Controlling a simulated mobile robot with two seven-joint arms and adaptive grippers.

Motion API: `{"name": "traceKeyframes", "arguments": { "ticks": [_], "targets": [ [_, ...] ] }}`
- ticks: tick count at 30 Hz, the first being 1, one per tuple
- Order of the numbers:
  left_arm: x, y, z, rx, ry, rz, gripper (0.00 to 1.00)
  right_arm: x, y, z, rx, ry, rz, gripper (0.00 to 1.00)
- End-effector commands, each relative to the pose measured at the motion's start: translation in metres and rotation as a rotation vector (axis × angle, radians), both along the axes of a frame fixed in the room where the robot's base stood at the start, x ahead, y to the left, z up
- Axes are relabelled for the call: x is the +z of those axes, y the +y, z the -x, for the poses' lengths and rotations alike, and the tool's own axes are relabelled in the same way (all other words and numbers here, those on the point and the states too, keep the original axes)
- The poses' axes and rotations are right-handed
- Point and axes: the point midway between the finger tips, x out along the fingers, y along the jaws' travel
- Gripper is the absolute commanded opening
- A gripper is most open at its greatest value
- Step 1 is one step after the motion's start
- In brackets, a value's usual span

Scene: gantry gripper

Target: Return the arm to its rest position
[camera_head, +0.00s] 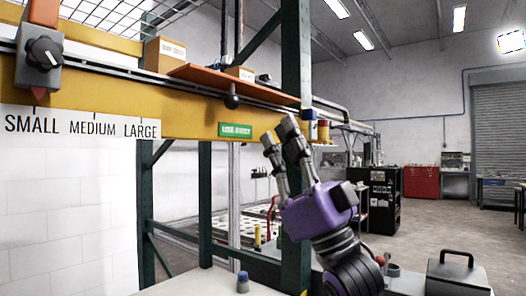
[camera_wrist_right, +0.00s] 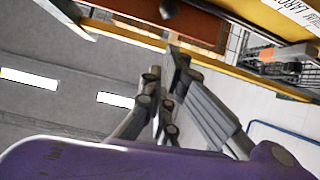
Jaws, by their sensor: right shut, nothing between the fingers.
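My right gripper (camera_head: 279,136) is purple with grey fingers. It is raised in front of the green post, with its fingers pointing up and a little left, close below the yellow beam. Its fingers are shut and hold nothing. In the right wrist view the fingertips (camera_wrist_right: 176,62) come together below the yellow beam, with nothing between them. My left gripper does not show in either view.
A yellow beam (camera_head: 185,112) with SMALL, MEDIUM and LARGE labels crosses the upper left. An orange-brown board (camera_head: 235,84) and cardboard boxes (camera_head: 166,54) rest on it. A green post (camera_head: 296,60) stands behind my gripper. Open floor (camera_head: 430,245) lies at right.

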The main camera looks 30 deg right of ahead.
Motion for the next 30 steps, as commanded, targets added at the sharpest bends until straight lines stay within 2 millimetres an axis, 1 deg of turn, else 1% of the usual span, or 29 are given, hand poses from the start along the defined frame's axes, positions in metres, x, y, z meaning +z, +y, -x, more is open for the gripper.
{"name": "traceKeyframes", "arguments": {
  "ticks": [8,9,11,12,14,15,17,18,20,21,23,24,26,27,29,30],
  "targets": [
    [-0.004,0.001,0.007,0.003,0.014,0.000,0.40,0.000,0.000,-0.002,-0.026,0.001,0.011,0.00],
    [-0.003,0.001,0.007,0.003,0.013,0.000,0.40,-0.002,-0.002,-0.006,-0.068,0.010,0.024,0.00],
    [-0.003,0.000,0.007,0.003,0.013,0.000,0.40,-0.015,-0.001,-0.026,-0.144,0.056,0.056,0.00],
    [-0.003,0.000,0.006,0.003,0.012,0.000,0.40,-0.032,0.002,-0.041,-0.174,0.099,0.070,0.00],
    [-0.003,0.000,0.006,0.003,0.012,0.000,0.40,-0.067,0.004,-0.063,-0.211,0.178,0.093,0.00],
    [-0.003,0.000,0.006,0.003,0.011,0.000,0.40,-0.094,0.006,-0.077,-0.234,0.238,0.109,0.00],
    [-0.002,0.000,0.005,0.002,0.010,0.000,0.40,-0.137,0.009,-0.095,-0.261,0.328,0.134,0.00],
    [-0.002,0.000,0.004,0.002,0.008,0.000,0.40,-0.167,0.010,-0.104,-0.278,0.388,0.152,0.00],
    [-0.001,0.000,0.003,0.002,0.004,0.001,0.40,-0.212,0.012,-0.114,-0.297,0.475,0.176,0.00],
    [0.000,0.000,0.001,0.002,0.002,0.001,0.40,-0.243,0.014,-0.118,-0.308,0.533,0.192,0.00],
    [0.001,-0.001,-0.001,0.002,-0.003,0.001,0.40,-0.290,0.016,-0.122,-0.322,0.620,0.217,0.00],
    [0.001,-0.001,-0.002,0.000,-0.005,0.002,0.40,-0.321,0.018,-0.121,-0.329,0.676,0.232,0.00],
    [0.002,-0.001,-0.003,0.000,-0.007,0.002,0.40,-0.367,0.021,-0.117,-0.336,0.760,0.255,0.00],
    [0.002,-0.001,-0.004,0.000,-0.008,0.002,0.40,-0.397,0.023,-0.113,-0.340,0.817,0.271,0.00],
    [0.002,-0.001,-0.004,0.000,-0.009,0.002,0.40,-0.443,0.025,-0.102,-0.345,0.900,0.293,0.00],
    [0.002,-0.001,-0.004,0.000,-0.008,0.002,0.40,-0.472,0.027,-0.094,-0.346,0.955,0.307,0.00]
  ]
}}
